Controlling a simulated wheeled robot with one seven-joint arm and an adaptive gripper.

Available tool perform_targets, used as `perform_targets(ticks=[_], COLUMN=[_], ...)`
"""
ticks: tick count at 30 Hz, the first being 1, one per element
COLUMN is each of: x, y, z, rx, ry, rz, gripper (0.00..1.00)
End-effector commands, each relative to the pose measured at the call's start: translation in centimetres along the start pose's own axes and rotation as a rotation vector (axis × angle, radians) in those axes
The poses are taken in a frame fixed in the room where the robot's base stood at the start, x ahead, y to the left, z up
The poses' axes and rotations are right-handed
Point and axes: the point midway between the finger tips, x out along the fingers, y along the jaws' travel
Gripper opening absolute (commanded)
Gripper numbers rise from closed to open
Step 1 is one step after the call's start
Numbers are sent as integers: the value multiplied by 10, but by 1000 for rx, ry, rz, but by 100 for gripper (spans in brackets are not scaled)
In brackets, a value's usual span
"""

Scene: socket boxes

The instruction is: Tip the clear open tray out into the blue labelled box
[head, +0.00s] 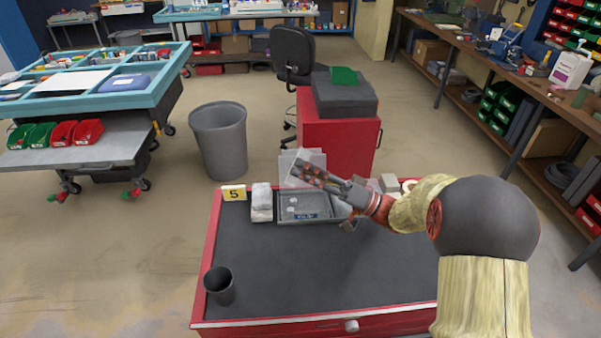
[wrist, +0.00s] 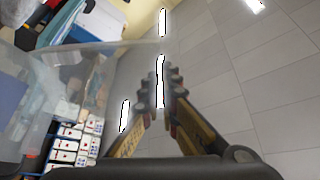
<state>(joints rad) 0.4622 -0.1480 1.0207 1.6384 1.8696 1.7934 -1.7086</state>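The clear open tray (head: 290,158) is a pale see-through shape at the back edge of the workbench, raised and tilted above the box. In the wrist view the tray (wrist: 115,58) fills the left side, its rim reaching the fingertips. My gripper (head: 312,175) comes in from the right; its fingertips (wrist: 168,78) are close together at the tray's rim and appear shut on it. The blue labelled box (head: 316,208) is a shallow grey open box with a blue label on its near side. Small pale things show inside it. Whether anything lies in the clear tray I cannot tell.
The red workbench has a dark top (head: 300,265), mostly clear in front. A yellow number 5 sign (head: 234,193) and a white packet (head: 262,202) stand left of the box. A dark cup (head: 219,286) is near left. Pale blocks (head: 388,183) lie behind my arm.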

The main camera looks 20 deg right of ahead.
Motion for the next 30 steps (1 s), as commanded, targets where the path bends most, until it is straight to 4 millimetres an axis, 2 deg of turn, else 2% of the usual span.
perform_targets(ticks=[18, 30], x=[-14, -17], y=[1, -1], z=[0, -1], rx=[1, 1], ry=[69, 83], rz=[-69, -83], gripper=[0, 0])
